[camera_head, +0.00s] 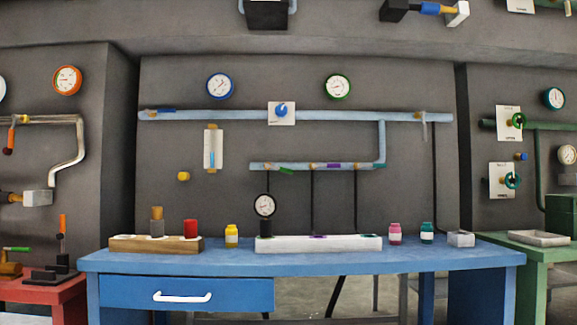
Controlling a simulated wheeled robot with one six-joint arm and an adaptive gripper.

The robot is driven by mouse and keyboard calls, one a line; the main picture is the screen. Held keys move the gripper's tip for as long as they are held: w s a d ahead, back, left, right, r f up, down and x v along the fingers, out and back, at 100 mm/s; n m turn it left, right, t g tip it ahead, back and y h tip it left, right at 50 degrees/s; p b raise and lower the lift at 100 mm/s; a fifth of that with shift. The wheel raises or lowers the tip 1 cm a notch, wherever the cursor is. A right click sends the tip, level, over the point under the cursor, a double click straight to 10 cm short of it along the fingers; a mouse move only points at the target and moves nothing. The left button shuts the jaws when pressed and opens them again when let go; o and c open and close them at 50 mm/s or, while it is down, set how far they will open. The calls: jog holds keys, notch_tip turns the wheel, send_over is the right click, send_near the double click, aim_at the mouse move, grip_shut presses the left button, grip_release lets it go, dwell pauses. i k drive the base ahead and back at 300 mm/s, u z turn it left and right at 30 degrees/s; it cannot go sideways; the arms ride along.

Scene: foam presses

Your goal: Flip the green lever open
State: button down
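A small green lever (287,171) sits on the lower pale-blue pipe (263,166) on the middle wall. It slopes slightly down to the right, close along the pipe, over a dark vertical tube. A purple piece (334,165) sits farther right on the same pipe. Another green handle (17,249) lies level on a brass-coloured valve (9,265) at the far left. The picture alone does not tell which green one the task names. My gripper is not in view.
A blue bench (310,262) with a drawer (187,294) stands below the pipes. It carries a wooden block (125,243), a long white block (325,244) and several small jars. A red bench (45,290) is at left, a green one (545,255) at right.

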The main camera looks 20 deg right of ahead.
aim_at(286, 171)
jog(key=u, duration=1.35)
jog(key=i, duration=1.2)
jog(key=z, duration=2.1)
